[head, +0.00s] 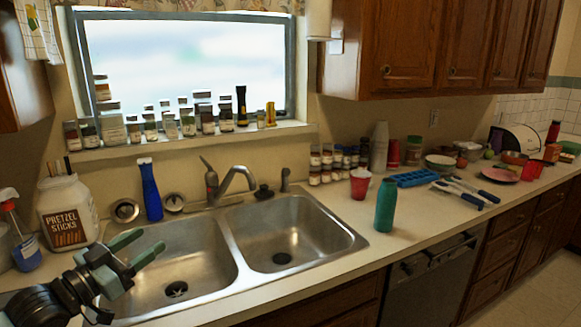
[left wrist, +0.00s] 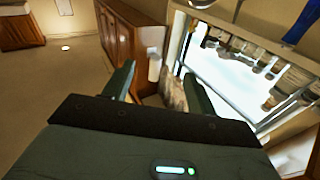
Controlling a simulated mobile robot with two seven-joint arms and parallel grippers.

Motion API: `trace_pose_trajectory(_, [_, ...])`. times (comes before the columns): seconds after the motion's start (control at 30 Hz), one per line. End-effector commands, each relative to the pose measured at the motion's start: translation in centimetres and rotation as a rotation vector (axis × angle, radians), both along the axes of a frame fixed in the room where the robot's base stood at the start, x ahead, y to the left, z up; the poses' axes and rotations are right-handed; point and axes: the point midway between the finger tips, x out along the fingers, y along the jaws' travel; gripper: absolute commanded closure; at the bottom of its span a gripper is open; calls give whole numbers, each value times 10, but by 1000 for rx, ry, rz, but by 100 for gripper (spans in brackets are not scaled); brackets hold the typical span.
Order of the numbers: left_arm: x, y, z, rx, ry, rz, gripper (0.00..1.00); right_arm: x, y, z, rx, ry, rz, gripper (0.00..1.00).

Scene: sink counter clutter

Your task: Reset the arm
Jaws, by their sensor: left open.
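My left gripper (head: 143,252) is at the lower left of the head view, over the left edge of the sink (head: 230,240). Its two green fingers are apart with nothing between them. The left wrist view also shows the gripper (left wrist: 158,85), with its fingers spread against the window and the cabinets. My right gripper is not in either view.
A pretzel sticks jar (head: 65,212) stands close beside the left arm, with a spray bottle (head: 20,240) further left. A blue bottle (head: 151,190) stands behind the sink near the faucet (head: 230,182). A teal bottle (head: 386,205) and red cup (head: 360,184) stand right of the sink.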

Motion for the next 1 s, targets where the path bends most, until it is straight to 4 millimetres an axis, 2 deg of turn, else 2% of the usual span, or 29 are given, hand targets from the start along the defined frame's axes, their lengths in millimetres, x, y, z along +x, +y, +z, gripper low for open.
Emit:
trace_pose_trajectory(0.03, [-5, -12, -36, -6, 46, -4, 43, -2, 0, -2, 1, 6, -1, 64])
trace_pose_trajectory(0.2, [-35, -45, -137, 2, 168, 16, 43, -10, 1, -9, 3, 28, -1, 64])
trace_pose_trajectory(0.37, [-80, -68, -223, 13, 292, 59, 43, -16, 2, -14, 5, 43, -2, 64])
trace_pose_trajectory(0.5, [-131, -82, -292, 32, 414, 115, 43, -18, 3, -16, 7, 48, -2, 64])
trace_pose_trajectory(0.57, [-156, -87, -318, 44, 469, 142, 43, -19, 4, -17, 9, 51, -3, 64])
trace_pose_trajectory(0.7, [-221, -93, -375, 83, 612, 215, 43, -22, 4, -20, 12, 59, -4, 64])
trace_pose_trajectory(0.8, [-268, -95, -406, 120, 711, 264, 43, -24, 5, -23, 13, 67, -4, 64])
trace_pose_trajectory(0.9, [-309, -95, -427, 155, 795, 305, 43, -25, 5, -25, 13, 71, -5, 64])
trace_pose_trajectory(1.0, [-337, -95, -439, 183, 852, 331, 43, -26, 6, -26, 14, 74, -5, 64])
